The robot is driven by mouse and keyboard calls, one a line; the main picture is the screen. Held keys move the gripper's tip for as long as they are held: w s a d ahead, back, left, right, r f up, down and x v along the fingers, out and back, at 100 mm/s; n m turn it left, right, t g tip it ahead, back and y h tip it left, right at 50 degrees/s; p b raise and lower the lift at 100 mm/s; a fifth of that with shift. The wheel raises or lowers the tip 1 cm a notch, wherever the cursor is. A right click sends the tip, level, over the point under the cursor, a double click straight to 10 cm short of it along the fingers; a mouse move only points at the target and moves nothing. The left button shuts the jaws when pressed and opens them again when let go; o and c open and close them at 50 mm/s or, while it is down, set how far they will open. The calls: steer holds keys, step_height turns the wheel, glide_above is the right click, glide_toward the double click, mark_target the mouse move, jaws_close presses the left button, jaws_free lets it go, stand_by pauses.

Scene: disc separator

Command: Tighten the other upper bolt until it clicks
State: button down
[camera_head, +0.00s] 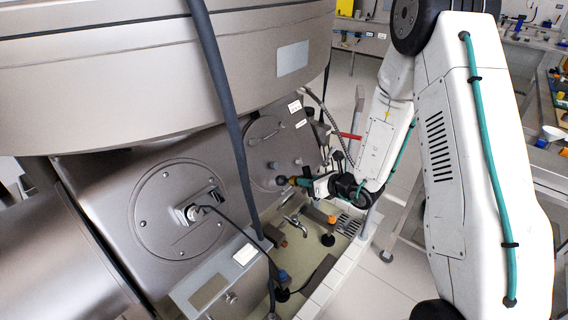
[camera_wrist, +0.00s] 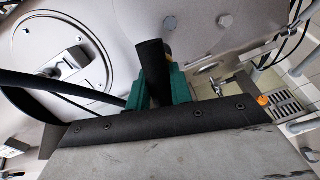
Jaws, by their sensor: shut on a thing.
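My gripper (camera_head: 308,183) is shut on a dark tool, with a small yellow part showing near its front in the head view. The teal fingers (camera_wrist: 157,88) sit on both sides of the dark tool (camera_wrist: 151,66) in the wrist view. The tool's front end points at the lower part of a round steel cover (camera_head: 264,135); whether it touches a bolt cannot be told. Two bolts show on the steel face in the wrist view, an upper left one (camera_wrist: 170,23) and an upper right one (camera_wrist: 225,20). The tool hides part of the face.
A larger round flange (camera_head: 165,228) with a cable connector is at the left. A thick dark hose (camera_head: 226,100) hangs in front of the machine. Below the gripper lies a shallow basin with a tap (camera_head: 296,224) and an orange knob (camera_head: 331,220). Open floor lies to the right.

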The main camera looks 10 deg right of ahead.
steer(key=w+a+r+n, duration=0.1)
steer(key=w+r+n, duration=0.1)
steer(key=r+n, duration=0.2)
steer(key=w+a+r+n+g+y, duration=0.1)
steer(key=r+n, duration=0.4)
steer(key=r, duration=0.6)
steer(key=shift+w+a, duration=0.5)
steer(key=shift+a, duration=0.15)
steer(key=shift+y, duration=0.3)
steer(key=shift+d+f+x, duration=0.1)
steer(key=shift+x, duration=1)
steer(key=shift+d+f+x, duration=0.1)
steer(key=shift+f+x, duration=0.05)
steer(key=shift+x, duration=0.95)
